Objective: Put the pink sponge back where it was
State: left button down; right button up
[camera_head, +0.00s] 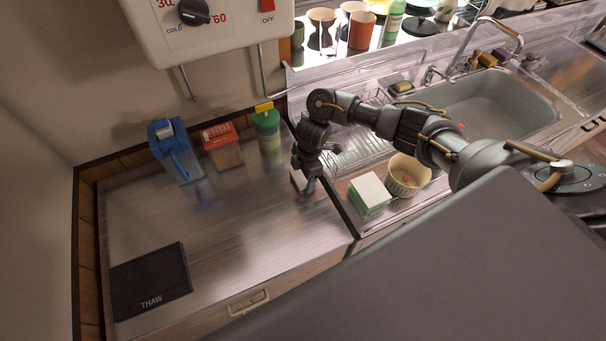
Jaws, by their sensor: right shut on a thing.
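My right gripper (312,180) reaches down at the right part of the steel counter, near the sink unit's edge. It is shut on a small block with a pale, pinkish face, which I take to be the pink sponge (297,179). The gripper hides much of it, and I cannot tell whether it touches the counter. My left gripper is not in view.
A green and white block (369,194) and a ribbed cream bowl (408,174) stand right of the gripper. A green jar (266,122), red-topped container (221,146) and blue dispenser (174,149) stand behind. A black THAW plate (150,281) lies front left; the middle counter is clear.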

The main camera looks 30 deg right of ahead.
jog(key=shift+f, duration=0.15)
jog(key=o, duration=1)
jog(key=shift+c, duration=0.2)
notch_tip(320, 180, up, 12)
jog(key=d+p, duration=0.2)
jog(key=shift+a, duration=0.1)
